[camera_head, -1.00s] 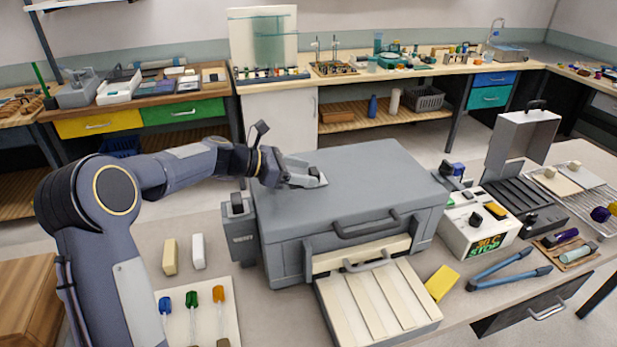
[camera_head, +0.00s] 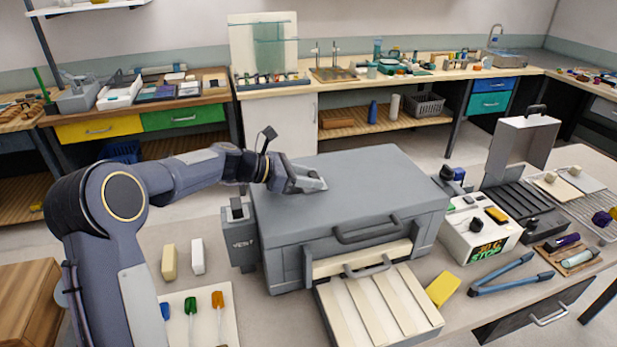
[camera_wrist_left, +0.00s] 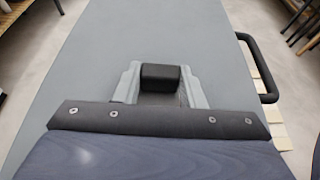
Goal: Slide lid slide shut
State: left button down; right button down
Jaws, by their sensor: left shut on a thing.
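The large grey box (camera_head: 350,190) has a broad flat lid on top. My left gripper (camera_head: 309,181) is low over the left part of that lid. In the left wrist view, a black block-shaped knob (camera_wrist_left: 160,76) sits between its two grey fingers, and the gripper is shut on it. I take this knob to be the lid slide's grip; the slide beneath it is hidden by the gripper. The lid surface (camera_wrist_left: 110,40) around it is flat and bare. My right gripper is not in view.
The box has a dark front handle (camera_head: 367,230) and a pale slatted tray (camera_head: 377,305) below it. A grey holder (camera_head: 240,235) stands at its left. A white instrument (camera_head: 480,228) and blue tongs (camera_head: 515,275) are at the right. The lid's right half is clear.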

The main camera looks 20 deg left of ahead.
aim_at(258, 197)
pick_arm(q)
jog(key=s+a, duration=0.1)
jog(key=a, duration=0.2)
jog(key=s+a+p, duration=0.1)
jog(key=shift+s+a, duration=0.2)
jog(key=shift+s, duration=0.1)
jog(key=shift+f, duration=0.1)
jog(key=c, duration=0.9)
grip_release()
jog(key=shift+s+a, duration=0.1)
jog(key=b+v, duration=0.1)
jog(key=v, duration=0.6)
jog(key=shift+s+a+r, duration=0.15)
jog(key=shift+a+r, duration=0.1)
jog(key=shift+a, duration=0.05)
